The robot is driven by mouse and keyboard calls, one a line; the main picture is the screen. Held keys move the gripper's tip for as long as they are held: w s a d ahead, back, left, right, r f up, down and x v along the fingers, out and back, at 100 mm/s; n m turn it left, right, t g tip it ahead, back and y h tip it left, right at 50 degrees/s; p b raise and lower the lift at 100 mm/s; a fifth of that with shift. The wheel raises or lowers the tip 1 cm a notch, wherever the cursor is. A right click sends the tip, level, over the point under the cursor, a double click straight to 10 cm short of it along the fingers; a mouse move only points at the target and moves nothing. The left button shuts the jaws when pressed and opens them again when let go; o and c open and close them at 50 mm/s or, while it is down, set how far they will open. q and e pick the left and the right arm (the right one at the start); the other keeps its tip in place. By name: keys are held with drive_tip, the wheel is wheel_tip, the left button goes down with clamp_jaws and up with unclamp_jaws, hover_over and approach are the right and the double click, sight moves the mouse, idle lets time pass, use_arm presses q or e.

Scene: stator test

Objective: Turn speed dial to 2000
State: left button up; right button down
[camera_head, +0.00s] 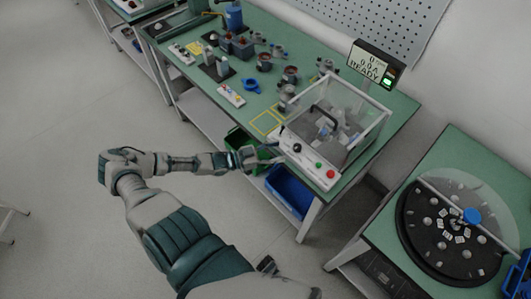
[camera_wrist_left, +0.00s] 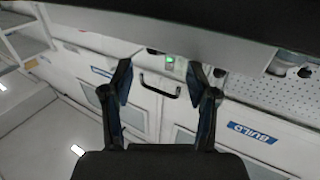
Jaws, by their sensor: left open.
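The test box (camera_head: 335,120) with clear walls stands at the near right corner of the green workbench. Its white front panel (camera_head: 308,158) carries a small black dial (camera_head: 297,148), a green button (camera_head: 319,165) and a red button (camera_head: 331,174). The dial's marks are too small to read. My left gripper (camera_head: 272,157) is open and empty, just left of the panel near the dial and apart from it as far as I can tell. In the left wrist view the two fingers (camera_wrist_left: 160,78) stand apart with nothing between them. The dial cannot be made out there. My right gripper is not in view.
A display (camera_head: 372,65) on a post behind the box reads READY with zeros. A green bin (camera_head: 243,143) and a blue bin (camera_head: 288,190) sit below the bench edge. A round black turntable (camera_head: 420,235) stands on a separate table at right. Several parts occupy the bench's far left.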

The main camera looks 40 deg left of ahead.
use_arm(q)
drive_tip(key=shift+v, duration=2.1)
drive_tip(key=shift+w, duration=0.1)
drive_tip(key=n+t+y+p, duration=0.35)
drive_tip(key=y+p, duration=0.25)
drive_tip(key=p, duration=0.3)
approach(294, 149)
drive_tip(key=shift+n+g, duration=0.45)
drive_tip(key=w, duration=0.3)
drive_tip(key=w+d, duration=0.1)
drive_tip(key=w, duration=0.3)
drive_tip(key=w+d+r, duration=0.1)
drive_tip(key=w, duration=0.3)
drive_tip(key=shift+w+d, duration=0.1)
drive_tip(key=shift+w, duration=0.1)
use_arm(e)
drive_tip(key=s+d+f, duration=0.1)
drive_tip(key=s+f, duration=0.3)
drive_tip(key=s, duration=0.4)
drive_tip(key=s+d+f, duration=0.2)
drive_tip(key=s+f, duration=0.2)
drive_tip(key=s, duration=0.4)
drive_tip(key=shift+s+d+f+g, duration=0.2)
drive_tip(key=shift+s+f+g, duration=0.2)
